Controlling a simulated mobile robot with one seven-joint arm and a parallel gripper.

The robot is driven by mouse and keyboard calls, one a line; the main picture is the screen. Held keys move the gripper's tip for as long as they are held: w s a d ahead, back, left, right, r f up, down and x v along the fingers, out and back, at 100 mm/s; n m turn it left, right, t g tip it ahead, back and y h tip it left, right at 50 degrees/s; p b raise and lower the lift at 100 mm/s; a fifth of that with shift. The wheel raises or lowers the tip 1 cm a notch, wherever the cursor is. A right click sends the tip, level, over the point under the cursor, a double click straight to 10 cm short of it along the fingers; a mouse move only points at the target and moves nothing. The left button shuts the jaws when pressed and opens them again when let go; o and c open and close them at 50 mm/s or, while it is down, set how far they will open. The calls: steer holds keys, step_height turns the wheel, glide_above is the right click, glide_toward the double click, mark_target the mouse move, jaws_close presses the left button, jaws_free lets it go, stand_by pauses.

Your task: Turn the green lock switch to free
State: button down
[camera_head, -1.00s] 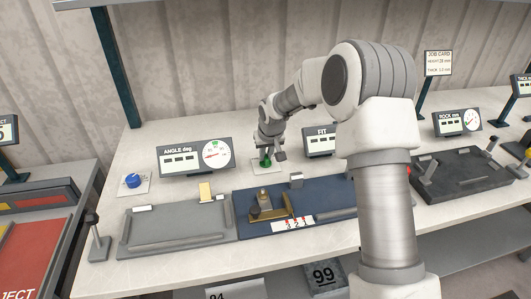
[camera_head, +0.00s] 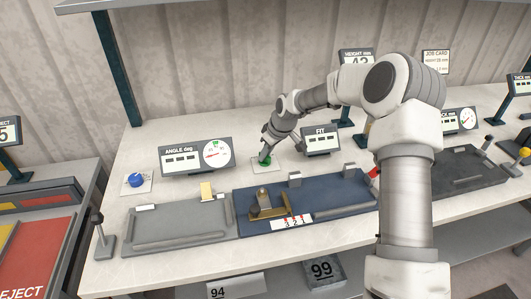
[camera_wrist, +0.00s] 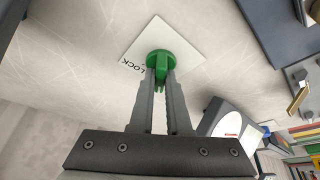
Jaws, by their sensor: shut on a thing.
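The green lock switch (camera_head: 265,161) sits on a white plate (camera_head: 271,167) on the bench, between the angle display and the fit display. In the wrist view the switch (camera_wrist: 172,66) is a round green knob with a bar handle, and the word LOCK shows on its plate (camera_wrist: 150,38). My gripper (camera_head: 265,155) reaches down to it from the upper right. In the wrist view both fingers of my gripper (camera_wrist: 160,85) close on the bar of the knob from either side. The knob's far side and any other plate marking are hidden or not readable.
The angle display (camera_head: 196,156) stands left of the switch, the fit display (camera_head: 320,139) right of it. A blue knob (camera_head: 134,180) is further left. In front lie a grey tray (camera_head: 165,242) and a blue tray (camera_head: 345,208) with a brass part (camera_head: 284,205).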

stand_by(0.3)
steer(key=c, duration=0.9)
jaws_free()
steer(key=shift+v, duration=8.75)
steer(key=shift+w, duration=0.1)
